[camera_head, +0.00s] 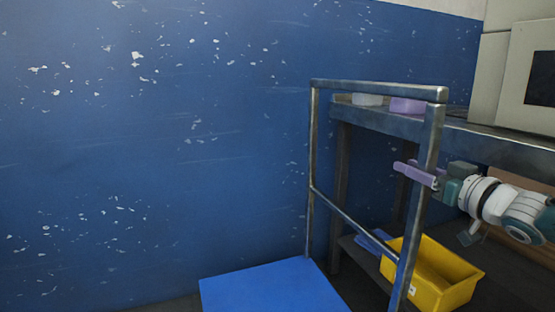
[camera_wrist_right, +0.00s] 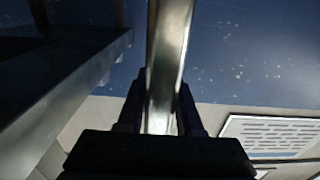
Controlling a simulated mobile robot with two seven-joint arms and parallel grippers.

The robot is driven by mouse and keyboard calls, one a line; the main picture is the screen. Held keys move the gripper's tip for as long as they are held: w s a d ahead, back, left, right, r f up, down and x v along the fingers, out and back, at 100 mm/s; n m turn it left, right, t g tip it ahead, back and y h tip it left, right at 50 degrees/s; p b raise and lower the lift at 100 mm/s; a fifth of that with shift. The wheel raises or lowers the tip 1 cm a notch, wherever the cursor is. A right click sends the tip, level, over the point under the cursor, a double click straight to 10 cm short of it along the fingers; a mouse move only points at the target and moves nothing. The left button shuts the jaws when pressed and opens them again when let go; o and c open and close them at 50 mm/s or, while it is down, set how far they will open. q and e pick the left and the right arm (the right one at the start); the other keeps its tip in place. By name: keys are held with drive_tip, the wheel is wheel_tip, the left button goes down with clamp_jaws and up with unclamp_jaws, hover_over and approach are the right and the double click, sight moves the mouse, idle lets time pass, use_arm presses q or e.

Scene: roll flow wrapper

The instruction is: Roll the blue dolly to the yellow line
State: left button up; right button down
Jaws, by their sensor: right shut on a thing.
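The blue dolly's flat deck (camera_head: 272,288) shows at the bottom of the head view, cut off by the lower edge. Its grey metal push handle (camera_head: 375,88) rises from it, with a top bar, a lower crossbar and two posts. My right gripper (camera_head: 422,174) is shut around the handle's near right post, below the top bar. In the right wrist view the metal post (camera_wrist_right: 168,60) runs between the dark fingers. My left gripper is not in view. No yellow line shows in either view.
A metal workbench (camera_head: 490,140) stands right behind the handle, with a purple item (camera_head: 408,105) and a pale item (camera_head: 367,99) on top. A yellow bin (camera_head: 440,280) sits on its lower shelf. A scuffed blue wall (camera_head: 150,150) fills the left and back.

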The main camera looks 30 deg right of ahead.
drive_tip(key=shift+s+d+f, duration=0.1)
drive_tip(key=shift+f, duration=0.15)
drive_tip(key=c, duration=1)
unclamp_jaws()
drive_tip(key=o, duration=0.4)
drive_tip(key=shift+d+r, duration=0.15)
drive_tip(key=shift+d, duration=0.05)
drive_tip(key=shift+o, duration=0.2)
drive_tip(key=shift+a, duration=0.1)
drive_tip(key=shift+r, duration=0.1)
drive_tip(key=p+v, duration=0.5)
drive_tip(key=v, duration=0.5)
drive_tip(key=shift+p, duration=0.3)
drive_tip(key=shift+a, duration=0.1)
